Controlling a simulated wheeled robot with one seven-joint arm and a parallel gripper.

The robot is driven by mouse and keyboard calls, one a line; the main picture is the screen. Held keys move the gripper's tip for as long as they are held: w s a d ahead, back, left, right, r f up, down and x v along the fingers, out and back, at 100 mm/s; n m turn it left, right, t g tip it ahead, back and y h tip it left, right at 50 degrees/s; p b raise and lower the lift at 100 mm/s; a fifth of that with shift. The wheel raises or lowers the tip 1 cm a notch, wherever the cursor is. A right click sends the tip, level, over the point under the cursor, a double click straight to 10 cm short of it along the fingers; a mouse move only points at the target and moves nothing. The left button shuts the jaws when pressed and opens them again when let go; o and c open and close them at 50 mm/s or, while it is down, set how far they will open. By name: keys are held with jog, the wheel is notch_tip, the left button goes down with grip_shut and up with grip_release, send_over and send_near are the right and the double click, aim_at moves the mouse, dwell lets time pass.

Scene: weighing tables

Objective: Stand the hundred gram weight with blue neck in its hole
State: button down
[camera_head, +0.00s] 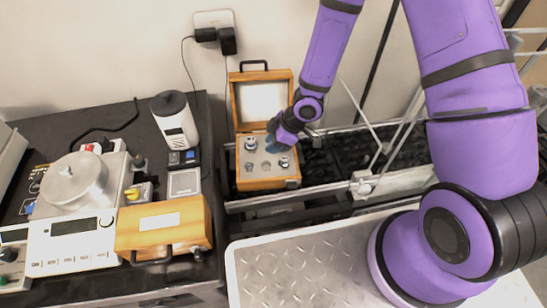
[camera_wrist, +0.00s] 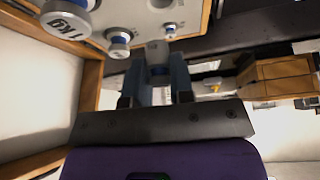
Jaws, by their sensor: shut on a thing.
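My gripper (camera_head: 273,126) is over the back right part of an open wooden weight box (camera_head: 266,184). In the wrist view my gripper (camera_wrist: 157,80) is shut on a grey metal weight with a blue neck (camera_wrist: 157,48), its head between the two blue-grey fingers. I cannot read its mark, and its lower end is partly hidden. A larger weight marked 1KG (camera_wrist: 68,22) and two smaller blue-necked weights (camera_wrist: 119,42) (camera_wrist: 170,30) stand in the box's pale panel. A dark round opening (camera_wrist: 161,3) shows at the top edge of the wrist view.
The box's raised lid (camera_head: 264,102) stands behind my gripper. A closed wooden case (camera_head: 164,228), a scale with a metal dome (camera_head: 74,181) and a white cylindrical device (camera_head: 175,122) are on the black table to the left. A metal rail (camera_head: 330,193) runs beside the box.

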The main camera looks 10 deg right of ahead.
jog(key=shift+f, duration=3.45)
jog(key=c, duration=1)
grip_release()
jog(key=shift+d+r, duration=0.1)
jog(key=v, duration=1.1)
jog(key=shift+s+d+r, duration=0.1)
jog(key=shift+r, duration=0.3)
